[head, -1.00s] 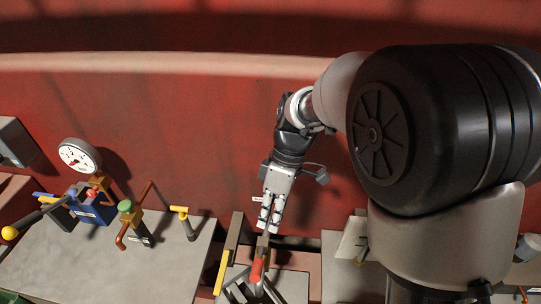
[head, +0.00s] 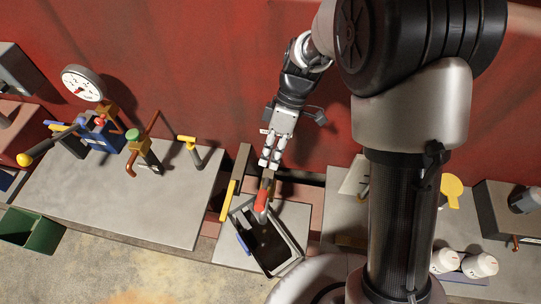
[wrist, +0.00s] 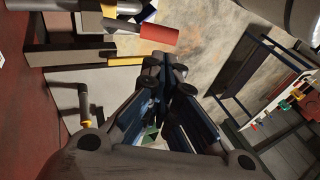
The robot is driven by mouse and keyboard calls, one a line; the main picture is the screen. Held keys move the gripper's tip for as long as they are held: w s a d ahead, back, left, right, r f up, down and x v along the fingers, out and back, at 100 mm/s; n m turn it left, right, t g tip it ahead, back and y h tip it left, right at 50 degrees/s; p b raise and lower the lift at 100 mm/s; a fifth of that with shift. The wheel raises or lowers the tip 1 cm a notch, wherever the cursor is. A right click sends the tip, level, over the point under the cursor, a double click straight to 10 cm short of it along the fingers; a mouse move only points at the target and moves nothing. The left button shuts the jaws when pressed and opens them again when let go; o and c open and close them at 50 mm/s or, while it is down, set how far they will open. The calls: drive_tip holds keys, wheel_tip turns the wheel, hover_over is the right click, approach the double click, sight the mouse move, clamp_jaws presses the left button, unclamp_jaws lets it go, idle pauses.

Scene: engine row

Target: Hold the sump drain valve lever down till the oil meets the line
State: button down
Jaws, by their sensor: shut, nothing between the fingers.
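A lever with a red grip (head: 262,199) sticks out over an open pan (head: 292,241) in the head view. The red grip also shows in the wrist view (wrist: 160,36), just beyond the fingertips. My gripper (head: 268,165) is shut and empty, pointing down behind the grip, close to the lever's dark stem. I cannot tell whether it touches the lever. The pan has a pale rim and a dark inside; the oil level and any line on it cannot be made out. A short blue bar (head: 243,243) lies along the pan's left side.
A yellow-edged post (head: 228,200) stands close left of the lever. Further left are a yellow T-handle (head: 188,139), a green-capped valve (head: 133,136) and a dial gauge (head: 83,83). A red wall rises behind. White bottles (head: 482,265) stand at the right.

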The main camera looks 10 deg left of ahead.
sight(261, 194)
drive_tip(key=b+x, duration=0.1)
drive_tip(key=x, duration=0.9)
drive_tip(key=shift+s+f, duration=0.15)
drive_tip(key=shift+f, duration=0.1)
